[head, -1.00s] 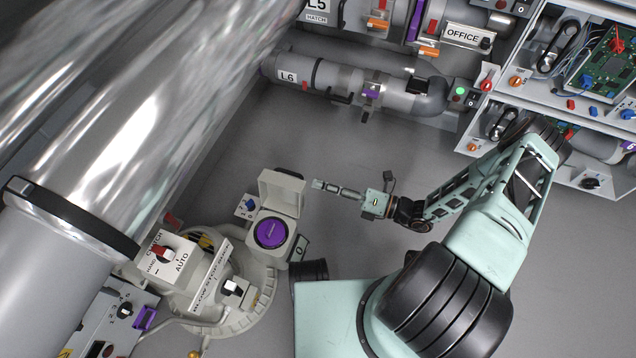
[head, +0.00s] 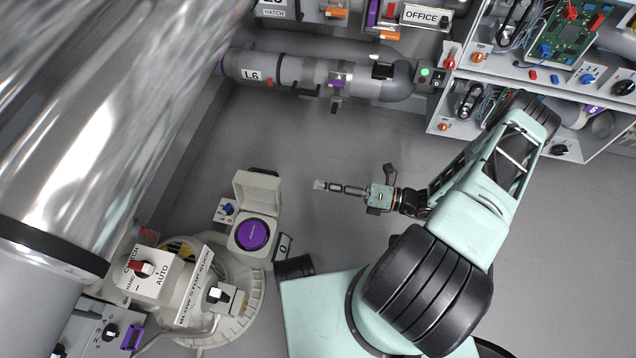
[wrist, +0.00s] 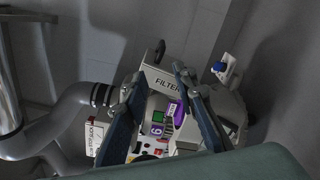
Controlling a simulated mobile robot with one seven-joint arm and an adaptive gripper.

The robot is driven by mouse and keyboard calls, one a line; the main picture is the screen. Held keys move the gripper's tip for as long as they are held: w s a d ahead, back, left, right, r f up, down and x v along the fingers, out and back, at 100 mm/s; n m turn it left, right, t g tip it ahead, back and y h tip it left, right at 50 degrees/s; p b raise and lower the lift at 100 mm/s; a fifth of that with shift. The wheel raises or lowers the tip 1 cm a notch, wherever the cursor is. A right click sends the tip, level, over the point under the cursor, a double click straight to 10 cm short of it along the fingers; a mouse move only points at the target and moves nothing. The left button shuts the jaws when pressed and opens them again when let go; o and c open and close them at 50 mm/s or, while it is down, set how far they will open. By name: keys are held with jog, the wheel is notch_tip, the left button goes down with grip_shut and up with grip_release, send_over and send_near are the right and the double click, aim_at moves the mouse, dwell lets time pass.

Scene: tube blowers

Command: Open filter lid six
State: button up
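The filter box (head: 272,225) on the blower at the lower left has a purple round part (head: 252,235) inside. Its pale lid (head: 258,190) stands raised at the box's far side. The fingers partly hide the box.
A blue knob (head: 228,208) stands just left of the box. The BLOW STOP SUCK panel (head: 194,285) and the AUTO switch (head: 141,269) are at the lower left. A large shiny tube (head: 100,110) fills the left. Grey floor (head: 330,130) is clear beyond my gripper.

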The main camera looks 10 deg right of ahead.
jog(key=shift+v, duration=1.5)
